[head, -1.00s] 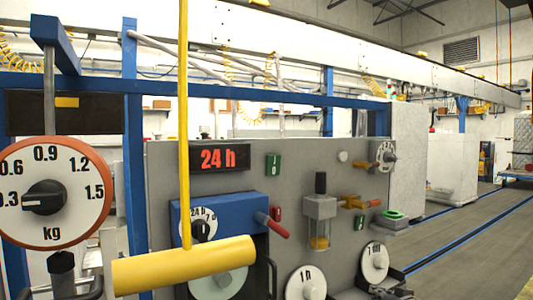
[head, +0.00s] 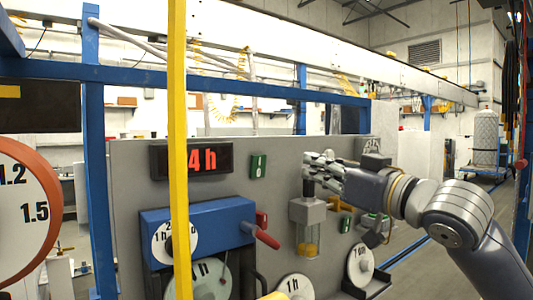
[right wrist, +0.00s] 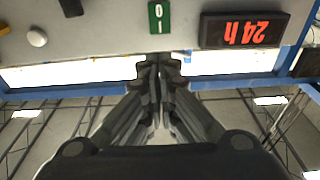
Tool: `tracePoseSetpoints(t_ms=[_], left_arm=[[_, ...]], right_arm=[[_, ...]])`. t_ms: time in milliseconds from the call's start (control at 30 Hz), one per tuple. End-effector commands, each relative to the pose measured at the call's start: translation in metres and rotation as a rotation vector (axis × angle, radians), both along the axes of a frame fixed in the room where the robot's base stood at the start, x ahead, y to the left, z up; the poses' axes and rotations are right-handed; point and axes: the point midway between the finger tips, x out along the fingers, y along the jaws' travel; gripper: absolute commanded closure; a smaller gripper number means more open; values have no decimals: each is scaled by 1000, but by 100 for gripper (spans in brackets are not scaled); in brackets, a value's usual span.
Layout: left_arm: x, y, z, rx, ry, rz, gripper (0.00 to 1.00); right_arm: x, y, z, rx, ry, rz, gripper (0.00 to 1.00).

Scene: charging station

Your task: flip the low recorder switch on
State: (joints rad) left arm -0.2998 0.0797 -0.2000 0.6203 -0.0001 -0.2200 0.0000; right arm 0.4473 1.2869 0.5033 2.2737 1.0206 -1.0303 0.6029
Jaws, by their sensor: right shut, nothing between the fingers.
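A green rocker switch (head: 258,166) with I and O marks is on the grey panel right of the 24 h display (head: 208,159). Below it, a small red switch (head: 262,219) sits at the right of the blue box, above the red handle (head: 262,236). I cannot tell for sure which is the low recorder switch. My right gripper (head: 308,168) is shut and empty, right of both and apart from them. The right wrist view, upside down, shows the shut fingertips (right wrist: 160,62) below the green switch (right wrist: 159,17). The red switch is not visible there. My left gripper is not in view.
A yellow vertical bar (head: 178,120) crosses in front of the display and blue box (head: 200,222). A grey block with a clear cup (head: 308,212) is just below my right gripper. Round dials (head: 360,264) sit lower right. A blue beam (head: 230,83) runs along the top.

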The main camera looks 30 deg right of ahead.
Motion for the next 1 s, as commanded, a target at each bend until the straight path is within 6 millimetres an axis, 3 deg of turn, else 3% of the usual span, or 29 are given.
tracePoseSetpoints(t_ms=[267,1000], left_arm=[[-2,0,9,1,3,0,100],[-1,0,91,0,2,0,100]], right_arm=[[9,0,3,1,3,-2,100],[106,8,21,5,-1,2,100]])
